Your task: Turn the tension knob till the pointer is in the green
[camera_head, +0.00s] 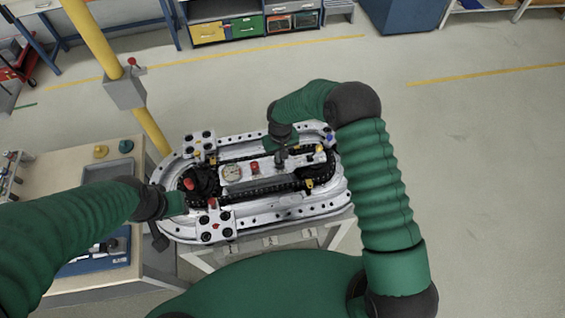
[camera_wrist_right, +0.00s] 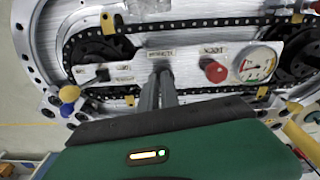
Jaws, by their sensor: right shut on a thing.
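The round white gauge (camera_head: 232,172) sits on the panel inside the ring track. In the right wrist view the gauge (camera_wrist_right: 256,64) shows coloured marks, but its pointer is too small to read surely. My right gripper (camera_head: 283,153) reaches down onto the panel from the far side. In the right wrist view its fingers (camera_wrist_right: 160,86) are shut below a small label, on what I take to be the tension knob, which they mostly hide. My left gripper (camera_head: 187,203) is at the track's left end; its fingers are not clear.
A red knob (camera_wrist_right: 214,71) sits below another label, between my right fingers and the gauge. A small black lever (camera_wrist_right: 100,75) and a blue ball knob (camera_wrist_right: 67,109) are at the left. A yellow post (camera_head: 101,45) stands behind the track. A workbench (camera_head: 70,168) stands at the left.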

